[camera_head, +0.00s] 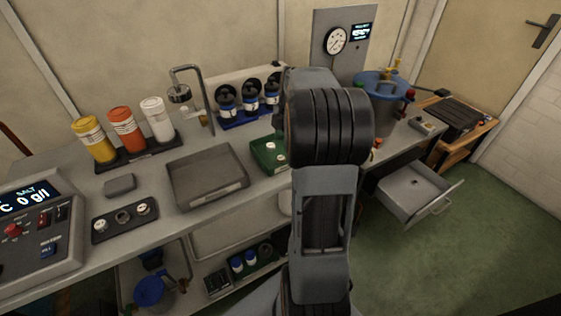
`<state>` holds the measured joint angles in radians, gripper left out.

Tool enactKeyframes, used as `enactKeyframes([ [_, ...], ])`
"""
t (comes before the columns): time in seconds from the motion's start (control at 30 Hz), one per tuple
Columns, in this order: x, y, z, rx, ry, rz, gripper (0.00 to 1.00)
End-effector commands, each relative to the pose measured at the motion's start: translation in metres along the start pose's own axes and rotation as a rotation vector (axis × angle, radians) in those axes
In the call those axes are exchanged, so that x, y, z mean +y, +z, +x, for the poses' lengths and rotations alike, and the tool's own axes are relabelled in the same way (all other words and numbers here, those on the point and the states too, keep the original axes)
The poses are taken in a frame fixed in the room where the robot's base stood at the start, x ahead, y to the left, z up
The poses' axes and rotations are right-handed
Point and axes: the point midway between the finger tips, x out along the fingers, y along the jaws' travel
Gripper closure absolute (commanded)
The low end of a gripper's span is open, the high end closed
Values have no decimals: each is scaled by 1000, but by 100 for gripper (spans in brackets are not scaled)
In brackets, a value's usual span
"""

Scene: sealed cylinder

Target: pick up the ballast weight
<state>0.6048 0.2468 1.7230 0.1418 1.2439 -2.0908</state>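I cannot tell for sure which thing is the ballast weight. Small round metal pieces sit in a dark holder (97,237) on the left part of the bench: a left piece (100,225), a dark ring-like piece (122,217) and a right piece (143,208). A green tray (262,166) right of centre holds small pale items, partly hidden by my arm. My arm rises through the middle of the view. My gripper does not show; the arm's links block the area behind them.
A grey tray (207,196) lies mid-bench. A control box (38,245) is at left. A blue-lidded pot (378,105) stands at right. An open drawer (405,185) juts over clear green floor.

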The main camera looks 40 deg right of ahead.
Motion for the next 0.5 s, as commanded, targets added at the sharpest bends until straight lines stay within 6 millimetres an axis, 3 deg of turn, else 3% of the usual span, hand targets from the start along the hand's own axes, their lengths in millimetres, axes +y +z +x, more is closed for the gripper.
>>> enactKeyframes([
  [0.27,0,-1,18,0,-1,0,60],
  [0.5,2,-2,49,0,-2,-1,60],
])
